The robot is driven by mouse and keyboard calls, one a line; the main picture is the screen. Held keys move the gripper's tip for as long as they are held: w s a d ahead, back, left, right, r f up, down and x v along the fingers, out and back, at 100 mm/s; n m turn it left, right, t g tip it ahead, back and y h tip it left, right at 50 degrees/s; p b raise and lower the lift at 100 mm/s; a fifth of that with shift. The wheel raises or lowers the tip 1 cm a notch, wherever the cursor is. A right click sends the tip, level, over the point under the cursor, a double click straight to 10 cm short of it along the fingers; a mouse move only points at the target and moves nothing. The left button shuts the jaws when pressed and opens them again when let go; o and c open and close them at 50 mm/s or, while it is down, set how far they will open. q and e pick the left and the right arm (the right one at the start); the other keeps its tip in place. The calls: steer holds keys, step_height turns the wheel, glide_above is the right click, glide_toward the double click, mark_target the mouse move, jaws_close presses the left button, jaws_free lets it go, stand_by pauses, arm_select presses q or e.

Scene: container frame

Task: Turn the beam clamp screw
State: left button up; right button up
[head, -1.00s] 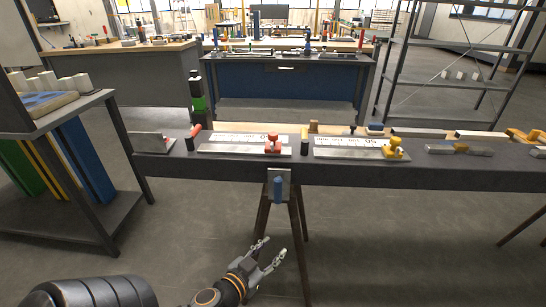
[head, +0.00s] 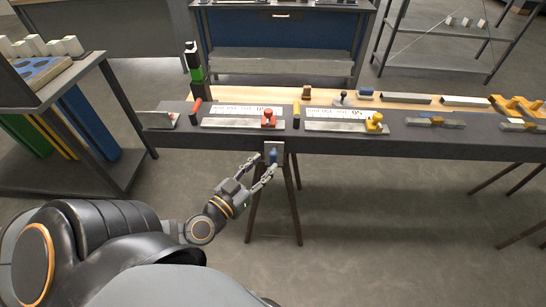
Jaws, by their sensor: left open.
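The beam clamp (head: 280,147) is a light grey bracket on the front face of the dark beam. Its blue screw (head: 273,156) sticks out low on the bracket, above the trestle legs. My left gripper (head: 262,166) is open and empty-looking, just below and left of the blue screw. Its two fingers point up toward the screw, with one tip near the screw's left and the other near its lower edge. I cannot tell whether a finger touches it. My right gripper is out of view.
The long dark beam (head: 400,146) carries a red-knobbed tool (head: 268,120) and a yellow-knobbed tool (head: 374,123) above the clamp. A side bench (head: 70,82) with blue and white pieces stands at left.

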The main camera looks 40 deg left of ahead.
mark_target(271, 158)
arm_select(q)
steer(key=w, duration=0.5)
steer(key=shift+w+d, duration=0.1)
steer(key=shift+w, duration=0.05)
jaws_close()
